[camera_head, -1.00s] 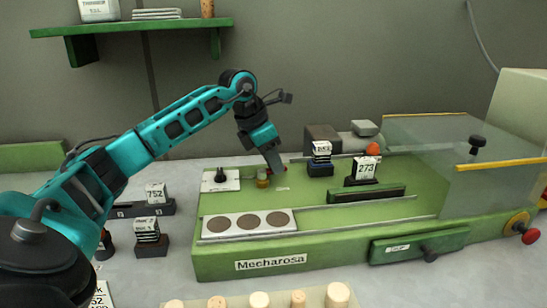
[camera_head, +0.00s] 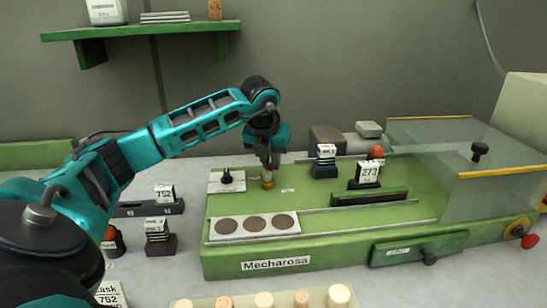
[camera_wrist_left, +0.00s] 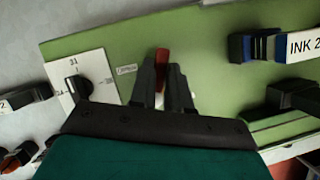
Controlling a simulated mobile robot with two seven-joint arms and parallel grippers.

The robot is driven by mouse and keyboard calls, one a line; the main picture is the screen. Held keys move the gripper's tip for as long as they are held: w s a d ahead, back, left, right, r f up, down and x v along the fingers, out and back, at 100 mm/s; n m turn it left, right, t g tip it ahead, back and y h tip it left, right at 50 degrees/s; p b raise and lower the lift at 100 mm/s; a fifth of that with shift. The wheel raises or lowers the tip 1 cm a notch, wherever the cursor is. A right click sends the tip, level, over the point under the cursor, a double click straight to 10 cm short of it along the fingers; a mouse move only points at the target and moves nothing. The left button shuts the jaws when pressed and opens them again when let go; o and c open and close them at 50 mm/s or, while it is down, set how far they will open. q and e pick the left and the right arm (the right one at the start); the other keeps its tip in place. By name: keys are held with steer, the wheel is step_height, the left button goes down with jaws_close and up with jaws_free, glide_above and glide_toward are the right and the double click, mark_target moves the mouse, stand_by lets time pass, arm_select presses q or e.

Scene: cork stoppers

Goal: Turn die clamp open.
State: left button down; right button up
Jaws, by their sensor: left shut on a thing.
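The die clamp has a short brass post (camera_head: 267,180) on the left part of the green machine bed. In the left wrist view its red lever (camera_wrist_left: 162,57) sticks out between the fingertips. My left gripper (camera_head: 269,163) reaches down from above onto the clamp. It also shows in the left wrist view (camera_wrist_left: 161,80), with its fingers shut on the red lever. In the head view the fingers hide most of the lever. My right gripper is in neither view.
A black dial knob on a white plate (camera_head: 240,186) stands just left of the clamp. Ink blocks (camera_head: 325,162) and a "273" card (camera_head: 368,172) stand to the right. Three brown discs (camera_head: 255,226) lie in front. A clear guard (camera_head: 430,150) covers the right side.

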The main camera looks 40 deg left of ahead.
arm_select(q)
steer(key=shift+s+a+n+g+y, duration=0.2)
steer(key=shift+n+g+y, duration=0.15)
steer(key=shift+n, duration=0.75)
steer(key=shift+s+a+n+g+y, duration=0.1)
steer(key=shift+a+n+g+y, duration=0.2)
steer(key=shift+n, duration=0.8)
steer(key=shift+d, duration=0.1)
steer(key=c, duration=1.1)
jaws_free()
steer(key=shift+r, duration=0.15)
steer(key=p+v, duration=0.1)
steer(key=v, duration=1.1)
steer(key=shift+s+d+r+p, duration=0.15)
steer(key=shift+r+p, duration=0.15)
steer(key=shift+p, duration=0.1)
